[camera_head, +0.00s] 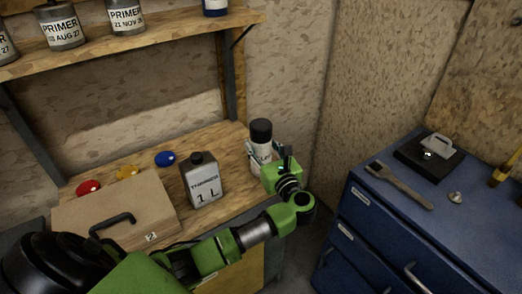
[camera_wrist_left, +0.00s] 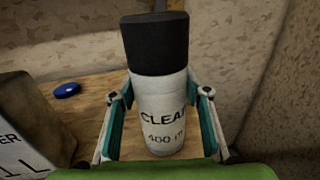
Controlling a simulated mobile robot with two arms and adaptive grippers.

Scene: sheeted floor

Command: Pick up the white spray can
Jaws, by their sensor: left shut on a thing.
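The white spray can (camera_head: 262,152) has a black cap and stands upright at the right end of the wooden bench. In the left wrist view the can (camera_wrist_left: 165,110) shows the lettering "CLEAR" and "400 m", partly cut off. My left gripper (camera_head: 265,163) reaches it from the front right. In the left wrist view the gripper's fingers (camera_wrist_left: 163,115) lie on both sides of the can's white body, shut on it. The can's lower end is hidden behind the green gripper body. My right gripper is not in view.
A grey thinner can (camera_head: 202,183) stands just left of the spray can. A wooden case (camera_head: 118,205) and red, yellow and blue lids (camera_head: 165,158) lie further left. A shelf (camera_head: 150,37) with primer cans hangs above. A blue cabinet (camera_head: 420,235) stands right.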

